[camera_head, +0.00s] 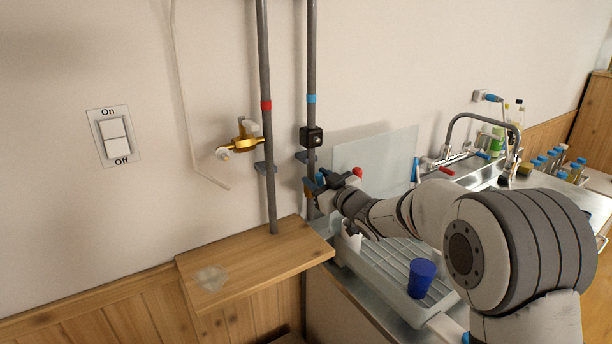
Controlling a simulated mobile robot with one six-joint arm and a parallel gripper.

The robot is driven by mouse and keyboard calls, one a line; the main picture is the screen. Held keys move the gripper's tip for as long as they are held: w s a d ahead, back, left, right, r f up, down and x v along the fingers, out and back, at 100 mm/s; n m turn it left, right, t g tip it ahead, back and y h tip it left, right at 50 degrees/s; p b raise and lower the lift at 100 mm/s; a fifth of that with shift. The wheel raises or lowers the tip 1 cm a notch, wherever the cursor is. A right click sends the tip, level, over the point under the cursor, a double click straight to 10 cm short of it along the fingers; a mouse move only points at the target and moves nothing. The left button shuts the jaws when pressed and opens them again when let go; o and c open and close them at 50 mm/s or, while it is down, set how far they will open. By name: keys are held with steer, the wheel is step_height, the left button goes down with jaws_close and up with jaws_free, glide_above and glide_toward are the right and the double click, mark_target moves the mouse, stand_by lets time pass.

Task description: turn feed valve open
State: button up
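Two grey vertical pipes run down the wall. The left pipe (265,60) has a red band, and a brass valve (241,144) with a pale lever sits on it. The right pipe (312,60) has a blue band and a small black box. Lower on the right pipe, a small orange-brass part (308,190) shows, mostly hidden by my gripper. My gripper (322,184) is at this part, close to or touching it. Its fingertips are too small and covered to tell whether they are open or shut. I cannot tell which fitting is the feed valve.
A wooden shelf (232,264) with a pale stain sits below the pipes. A white drying rack (372,268) holds a blue cup (421,278). A sink tap (482,117), bottles and blue-capped jars stand at right. A light switch (115,136) is on the left wall.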

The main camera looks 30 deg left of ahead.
steer(key=shift+f, duration=0.1)
steer(key=b+v, duration=0.1)
steer(key=v, duration=0.7)
steer(key=shift+b, duration=0.3)
steer(key=shift+w, duration=0.1)
steer(key=shift+c, duration=0.2)
